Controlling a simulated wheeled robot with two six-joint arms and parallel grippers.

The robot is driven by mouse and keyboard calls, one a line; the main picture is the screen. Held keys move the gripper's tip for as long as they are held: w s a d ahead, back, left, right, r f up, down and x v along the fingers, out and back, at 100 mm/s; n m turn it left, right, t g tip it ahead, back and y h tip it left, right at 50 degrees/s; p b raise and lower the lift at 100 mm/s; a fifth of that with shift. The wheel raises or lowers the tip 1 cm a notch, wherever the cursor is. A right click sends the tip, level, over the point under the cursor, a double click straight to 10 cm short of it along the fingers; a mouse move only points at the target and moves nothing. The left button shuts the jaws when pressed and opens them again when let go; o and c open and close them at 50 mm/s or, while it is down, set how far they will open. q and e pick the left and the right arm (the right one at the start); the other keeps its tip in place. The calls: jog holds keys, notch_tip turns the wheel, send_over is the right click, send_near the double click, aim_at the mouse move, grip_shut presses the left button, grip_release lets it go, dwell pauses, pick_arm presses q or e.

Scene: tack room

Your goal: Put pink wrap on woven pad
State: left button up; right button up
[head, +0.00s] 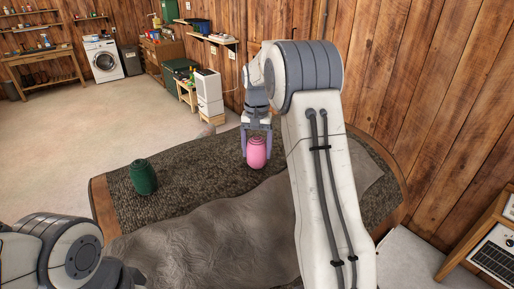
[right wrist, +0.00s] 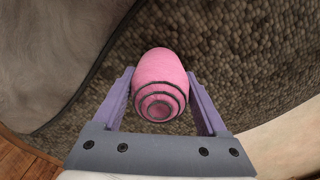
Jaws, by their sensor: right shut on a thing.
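The pink wrap (head: 257,152) is a rolled bundle with dark spiral edges on its end, seen in the right wrist view (right wrist: 160,80). My right gripper (head: 257,140) is shut on it, with one finger on each side. The woven pad (head: 190,165) is a dark, coarse-textured surface under and around the wrap. Whether the wrap touches the pad or hangs just above it, I cannot tell. A dark green wrap (head: 144,178) stands on the pad's left part. My left gripper is not in view; only part of my left arm shows at the lower left.
A grey, wrinkled hide-like cover (head: 200,240) lies across the near side of the pad. A brown rim (head: 100,205) edges the surface. A wooden wall stands close behind at the right. A white cabinet (head: 209,92) and a washing machine (head: 103,60) stand farther back.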

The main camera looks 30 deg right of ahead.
jog(key=shift+f, duration=0.1)
jog(key=o, duration=1.3)
